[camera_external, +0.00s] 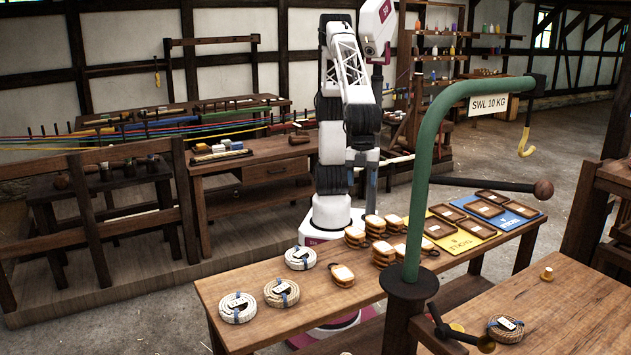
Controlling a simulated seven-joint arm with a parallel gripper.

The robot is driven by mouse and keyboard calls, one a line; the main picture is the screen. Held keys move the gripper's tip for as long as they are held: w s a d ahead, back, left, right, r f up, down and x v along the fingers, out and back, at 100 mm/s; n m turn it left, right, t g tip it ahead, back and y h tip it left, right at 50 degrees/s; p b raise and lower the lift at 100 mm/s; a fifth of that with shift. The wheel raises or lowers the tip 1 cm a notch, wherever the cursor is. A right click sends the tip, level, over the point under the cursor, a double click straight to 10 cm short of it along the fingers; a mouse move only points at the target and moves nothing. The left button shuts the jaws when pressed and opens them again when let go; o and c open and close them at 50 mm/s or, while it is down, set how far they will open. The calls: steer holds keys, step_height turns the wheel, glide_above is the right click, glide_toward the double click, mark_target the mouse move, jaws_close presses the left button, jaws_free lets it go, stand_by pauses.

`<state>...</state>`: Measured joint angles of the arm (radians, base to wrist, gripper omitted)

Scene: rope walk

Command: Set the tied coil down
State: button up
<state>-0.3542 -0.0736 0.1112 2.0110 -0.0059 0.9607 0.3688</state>
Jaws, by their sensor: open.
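A darker tied coil (495,335) with a white label lies on the near right table. Which one the task means, I cannot tell. My gripper (364,188) hangs fingers down behind the table, beside my base. It is open, small in view, and apart from every coil; I see nothing in it.
Yellow (447,243) and blue (515,208) mats with brown trays lie to the right. A green crane post (418,190) with a yellow hook (526,143) stands in front. Bare wood shows at the table's front.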

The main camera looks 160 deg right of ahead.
steer(key=s+d, duration=1.4)
steer(key=s+d+f, duration=0.2)
steer(key=s+d, duration=0.2)
steer(key=s, duration=0.4)
steer(key=s+d+f+t, duration=0.1)
steer(key=s+d, duration=0.3)
steer(key=s, duration=0.4)
steer(key=shift+d+f+h, duration=0.2)
steer(key=shift+f+h, duration=0.1)
steer(key=shift+f, duration=0.15)
